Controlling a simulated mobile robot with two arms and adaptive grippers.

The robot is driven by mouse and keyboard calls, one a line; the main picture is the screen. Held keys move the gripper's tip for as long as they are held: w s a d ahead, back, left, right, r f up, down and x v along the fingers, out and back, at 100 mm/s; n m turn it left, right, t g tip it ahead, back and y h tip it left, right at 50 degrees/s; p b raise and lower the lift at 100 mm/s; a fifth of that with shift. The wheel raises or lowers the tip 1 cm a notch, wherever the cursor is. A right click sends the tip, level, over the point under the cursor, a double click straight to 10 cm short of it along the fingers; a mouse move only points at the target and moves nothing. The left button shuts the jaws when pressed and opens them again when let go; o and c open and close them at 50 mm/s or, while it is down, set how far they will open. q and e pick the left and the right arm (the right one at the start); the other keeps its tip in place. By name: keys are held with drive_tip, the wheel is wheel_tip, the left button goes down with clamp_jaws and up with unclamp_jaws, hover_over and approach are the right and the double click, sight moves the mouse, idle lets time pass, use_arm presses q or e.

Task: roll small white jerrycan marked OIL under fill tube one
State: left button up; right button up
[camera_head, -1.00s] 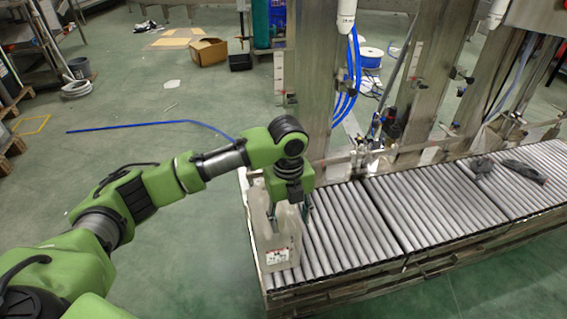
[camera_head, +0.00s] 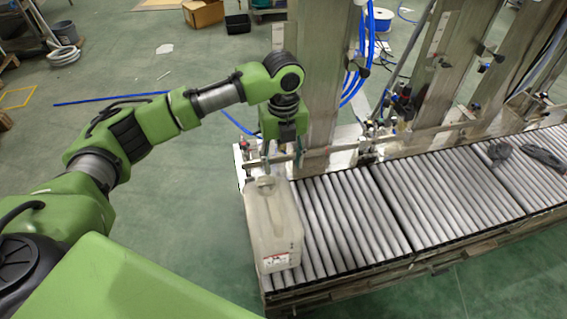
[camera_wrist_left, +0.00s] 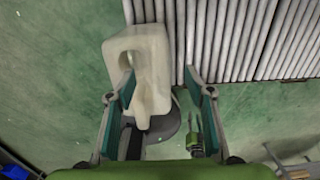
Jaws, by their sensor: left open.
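The white jerrycan (camera_head: 272,222) stands at the left end of the roller conveyor. My left gripper (camera_head: 281,150) is open, above and behind the far end of the can in the head view. In the left wrist view the can (camera_wrist_left: 150,60) lies partly between the spread fingers of the gripper (camera_wrist_left: 163,95), its neck end towards me. The left finger is close to the can; I cannot tell whether it touches. The right finger stands clear. My right gripper is not in view.
Dark gloves (camera_head: 543,157) lie farther right. Steel posts (camera_head: 322,85) and a rail with blue hoses (camera_head: 357,75) stand along its back. Open green floor (camera_head: 190,230) is on the left.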

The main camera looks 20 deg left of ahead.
sight(283, 185)
use_arm(q)
wheel_tip(283, 185, down, 12)
drive_tip(key=b, duration=0.2)
drive_tip(key=shift+s+f+b, duration=0.15)
drive_tip(key=shift+f+b, duration=0.1)
drive_tip(key=shift+b, duration=0.05)
drive_tip(key=shift+f, duration=0.45)
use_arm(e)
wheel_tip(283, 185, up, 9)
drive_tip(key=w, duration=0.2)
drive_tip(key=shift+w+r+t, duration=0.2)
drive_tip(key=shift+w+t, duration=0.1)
use_arm(q)
clamp_jaws()
drive_tip(key=shift+d, duration=0.1)
